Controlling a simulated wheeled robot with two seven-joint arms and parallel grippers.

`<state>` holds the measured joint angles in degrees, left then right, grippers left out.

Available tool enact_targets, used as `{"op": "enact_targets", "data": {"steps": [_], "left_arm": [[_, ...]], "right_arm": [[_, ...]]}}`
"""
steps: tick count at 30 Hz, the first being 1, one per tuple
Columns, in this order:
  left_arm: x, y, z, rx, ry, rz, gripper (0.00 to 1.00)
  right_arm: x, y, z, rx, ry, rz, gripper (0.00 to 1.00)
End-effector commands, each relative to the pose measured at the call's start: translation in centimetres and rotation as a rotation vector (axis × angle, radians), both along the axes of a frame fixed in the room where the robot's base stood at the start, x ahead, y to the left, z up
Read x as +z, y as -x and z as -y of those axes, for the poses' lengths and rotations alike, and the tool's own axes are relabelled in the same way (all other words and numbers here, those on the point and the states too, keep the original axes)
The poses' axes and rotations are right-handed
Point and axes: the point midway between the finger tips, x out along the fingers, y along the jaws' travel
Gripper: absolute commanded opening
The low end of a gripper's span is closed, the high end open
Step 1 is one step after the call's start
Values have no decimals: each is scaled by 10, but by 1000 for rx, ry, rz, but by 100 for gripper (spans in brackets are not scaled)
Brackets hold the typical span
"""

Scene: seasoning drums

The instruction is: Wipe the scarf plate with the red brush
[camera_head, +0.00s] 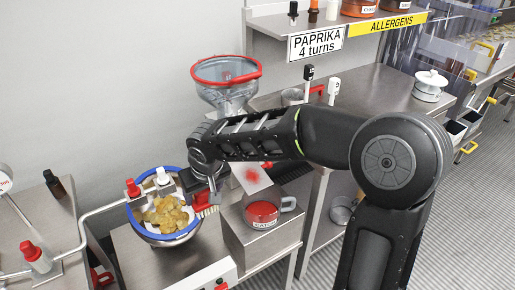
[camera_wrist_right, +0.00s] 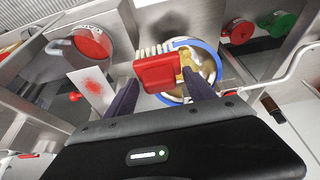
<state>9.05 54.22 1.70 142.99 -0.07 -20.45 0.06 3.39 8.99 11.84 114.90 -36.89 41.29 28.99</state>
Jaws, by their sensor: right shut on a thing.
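My right gripper (camera_head: 212,186) reaches in from the right over the bench. It is shut on the red brush (camera_wrist_right: 157,73), whose red block sits between the two dark fingers in the wrist view. Pale bristles show along the brush's upper edge there. In the head view the brush (camera_head: 203,196) is partly hidden by the gripper, beside the blue-rimmed bowl. The scarf plate (camera_head: 251,177) is a pale sloping plate with a red powder smear, just right of the gripper. It also shows left of the brush in the wrist view (camera_wrist_right: 91,86). Brush and plate appear apart. My left gripper is not in view.
The blue-rimmed bowl (camera_head: 164,238) of yellow pieces stands at the left. A red-filled cup (camera_head: 263,213) sits on a metal block right of the brush. A red-rimmed clear hopper (camera_head: 226,80) stands behind. A bent metal rail (camera_head: 84,229) runs at the left.

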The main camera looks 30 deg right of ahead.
Motion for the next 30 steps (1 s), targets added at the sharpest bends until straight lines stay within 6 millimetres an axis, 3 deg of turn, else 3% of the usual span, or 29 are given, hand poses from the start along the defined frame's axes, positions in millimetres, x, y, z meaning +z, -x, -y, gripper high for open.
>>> {"op": "enact_targets", "data": {"steps": [5,15,18,22,30], "left_arm": [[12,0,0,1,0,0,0],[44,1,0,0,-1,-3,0],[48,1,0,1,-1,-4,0],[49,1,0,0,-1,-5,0],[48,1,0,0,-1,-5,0]], "right_arm": [[7,-15,30,-26,-8,-7,31],[17,-51,167,-100,-11,-7,31],[17,-54,196,-112,-4,-2,31],[16,-55,211,-114,1,1,31],[15,-55,212,-114,1,1,31]]}}
